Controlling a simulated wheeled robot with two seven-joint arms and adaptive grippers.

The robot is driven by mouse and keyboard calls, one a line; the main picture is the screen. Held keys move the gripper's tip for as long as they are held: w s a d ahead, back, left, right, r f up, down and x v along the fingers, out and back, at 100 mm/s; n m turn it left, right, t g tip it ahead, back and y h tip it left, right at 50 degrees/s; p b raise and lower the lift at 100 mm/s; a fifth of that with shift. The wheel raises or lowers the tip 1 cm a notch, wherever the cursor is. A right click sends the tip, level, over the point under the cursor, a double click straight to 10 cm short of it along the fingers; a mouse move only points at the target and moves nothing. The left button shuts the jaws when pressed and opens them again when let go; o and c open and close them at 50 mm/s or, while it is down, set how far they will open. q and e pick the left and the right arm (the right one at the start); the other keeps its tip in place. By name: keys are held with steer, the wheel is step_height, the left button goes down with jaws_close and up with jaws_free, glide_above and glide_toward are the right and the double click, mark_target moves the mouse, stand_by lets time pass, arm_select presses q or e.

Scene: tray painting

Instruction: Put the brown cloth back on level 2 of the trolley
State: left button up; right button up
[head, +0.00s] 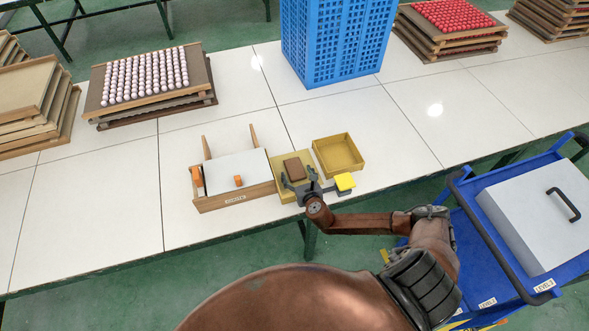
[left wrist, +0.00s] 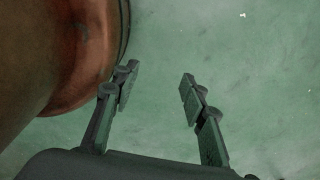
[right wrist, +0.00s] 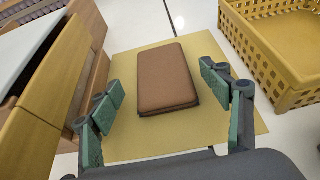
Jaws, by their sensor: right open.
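The brown cloth (head: 296,169) is a folded brown block lying on a flat yellow mat (head: 284,191) on the white table. It also shows in the right wrist view (right wrist: 167,75), flat on the mat (right wrist: 134,150). My right gripper (head: 303,187) is open over the near side of the cloth. In the right wrist view its fingers (right wrist: 165,105) stand apart, one on each side and nearer than the cloth, not touching it. My left gripper (left wrist: 158,90) is open and empty above the green floor. The blue trolley (head: 466,206) stands at the right, with level labels on its edge.
A yellow basket (head: 338,154) stands right of the mat, with a small yellow block (head: 344,182) before it. A wooden box (head: 234,199) with a white top is left. A grey lidded box (head: 530,215) sits on the trolley. A tall blue crate (head: 335,40) stands behind.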

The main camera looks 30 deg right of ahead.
mark_target(294, 166)
steer(key=x, duration=0.3)
steer(key=shift+w+d+r, duration=0.15)
steer(key=shift+w+d, duration=0.05)
steer(key=shift+w, duration=0.25)
steer(key=c, duration=0.7)
arm_select(q)
steer(key=shift+w+f, duration=0.25)
steer(key=shift+w, duration=0.25)
arm_select(e)
steer(key=c, duration=0.6)
